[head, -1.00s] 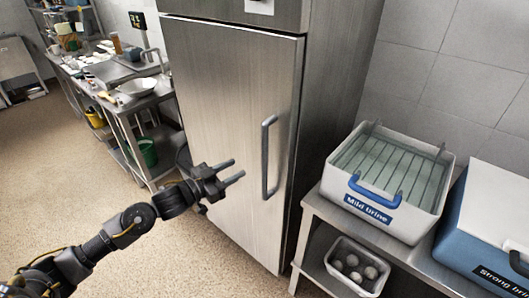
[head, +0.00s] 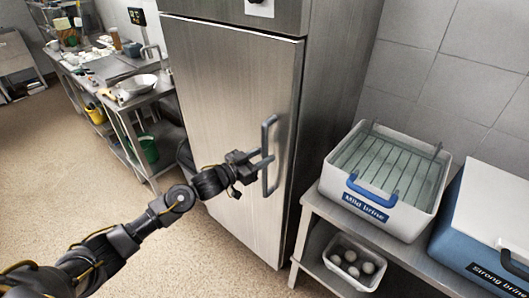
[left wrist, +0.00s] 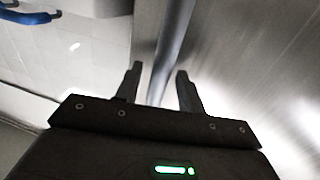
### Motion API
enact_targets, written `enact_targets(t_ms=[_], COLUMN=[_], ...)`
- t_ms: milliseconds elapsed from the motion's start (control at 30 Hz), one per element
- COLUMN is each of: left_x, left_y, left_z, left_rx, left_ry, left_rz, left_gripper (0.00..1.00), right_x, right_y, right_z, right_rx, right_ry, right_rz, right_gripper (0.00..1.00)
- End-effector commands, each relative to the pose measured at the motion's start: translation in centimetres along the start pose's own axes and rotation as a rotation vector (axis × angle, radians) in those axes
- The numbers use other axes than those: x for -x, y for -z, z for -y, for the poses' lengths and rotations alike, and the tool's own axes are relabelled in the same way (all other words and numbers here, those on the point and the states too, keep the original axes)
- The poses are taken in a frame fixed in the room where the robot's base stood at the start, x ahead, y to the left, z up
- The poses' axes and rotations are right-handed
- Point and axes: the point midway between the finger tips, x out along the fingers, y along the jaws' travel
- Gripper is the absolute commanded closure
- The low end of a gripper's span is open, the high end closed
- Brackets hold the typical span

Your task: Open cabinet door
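The tall steel cabinet door (head: 220,110) is closed, with a vertical grey bar handle (head: 267,155) near its right edge. My left gripper (head: 264,160) is at the handle, its fingers pointing at the middle of the bar. In the left wrist view, the two fingers (left wrist: 158,85) are apart, and the handle bar (left wrist: 172,45) runs between them with gaps on both sides. The gripper is open and not clamped on the bar. My right gripper is in neither view.
On the right, a steel table (head: 320,206) bears a white "Mild brine" basin (head: 404,224) and a blue "Strong brine" box (head: 458,240). A small bin of round items (head: 335,262) sits below. A cluttered steel counter (head: 125,104) stands at left. Floor before the door is clear.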

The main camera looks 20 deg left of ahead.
Motion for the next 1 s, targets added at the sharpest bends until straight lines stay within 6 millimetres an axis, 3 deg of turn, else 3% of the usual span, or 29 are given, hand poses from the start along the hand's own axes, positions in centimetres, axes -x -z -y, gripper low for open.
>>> enact_targets(t_ms=[400,733,1000], left_x=[-1.06,-1.04,-0.95], left_y=[-0.01,-0.02,-0.02], left_z=[-0.04,-0.03,-0.14], left_rx=[-0.001,-0.001,-0.001], left_ry=[-0.001,-0.001,-0.006], left_rz=[0.000,0.000,0.000], left_gripper=[0.61,1.00,1.00], right_x=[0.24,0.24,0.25], right_y=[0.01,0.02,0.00], right_z=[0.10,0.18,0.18], right_rx=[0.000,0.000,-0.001], right_ry=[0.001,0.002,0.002], right_rz=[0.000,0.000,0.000], right_gripper=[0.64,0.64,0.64])
